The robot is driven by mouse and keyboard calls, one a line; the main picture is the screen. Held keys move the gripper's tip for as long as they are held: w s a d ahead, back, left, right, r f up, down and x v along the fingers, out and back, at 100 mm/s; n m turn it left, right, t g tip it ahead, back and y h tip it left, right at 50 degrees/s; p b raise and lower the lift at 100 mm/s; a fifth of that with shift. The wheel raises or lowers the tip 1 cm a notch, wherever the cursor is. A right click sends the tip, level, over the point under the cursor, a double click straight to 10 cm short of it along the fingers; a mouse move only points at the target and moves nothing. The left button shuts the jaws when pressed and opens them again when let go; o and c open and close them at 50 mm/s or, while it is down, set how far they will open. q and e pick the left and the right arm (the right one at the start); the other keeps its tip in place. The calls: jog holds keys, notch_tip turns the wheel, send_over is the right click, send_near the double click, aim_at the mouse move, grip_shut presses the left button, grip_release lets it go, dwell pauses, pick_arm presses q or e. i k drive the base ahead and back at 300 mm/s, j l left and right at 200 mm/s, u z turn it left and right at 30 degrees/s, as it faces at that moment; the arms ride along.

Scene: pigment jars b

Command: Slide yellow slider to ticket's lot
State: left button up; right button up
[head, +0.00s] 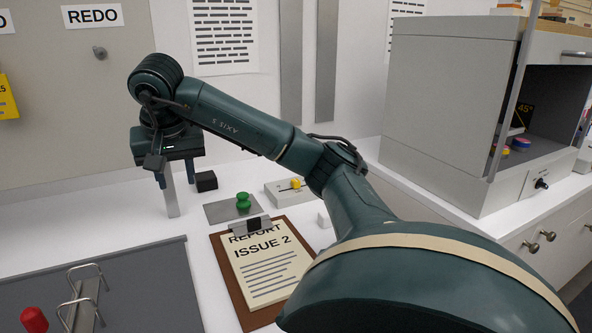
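The yellow slider (295,184) is a small yellow knob on a pale grey box (283,193) on the white counter, just left of my arm. The box's right end is hidden behind my arm, and I cannot read any marks on it. My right gripper (176,177) points down, left of the box and apart from it. Its fingers are spread, with a grey upright piece (172,197) showing between or behind them. A yellow tag (8,97), cut off at the left edge, shows writing too small to read; I cannot tell if it is the ticket. My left gripper is out of view.
A green knob (243,201) stands on a grey plate, beside a black block (206,181). A clipboard (228,262) reads "REPORT ISSUE 2". A grey tray (150,275) with wire handles and a red object (33,319) lies front left. A grey cabinet (445,110) stands right.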

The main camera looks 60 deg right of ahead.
aim_at(295, 183)
jog(key=k+l, duration=0.1)
jog(key=l, duration=0.3)
jog(key=k+l, duration=0.15)
jog(key=l, duration=0.2)
jog(key=k+l, duration=0.1)
jog(key=l, duration=0.3)
jog(key=k+l+u, duration=0.1)
jog(key=l, duration=0.25)
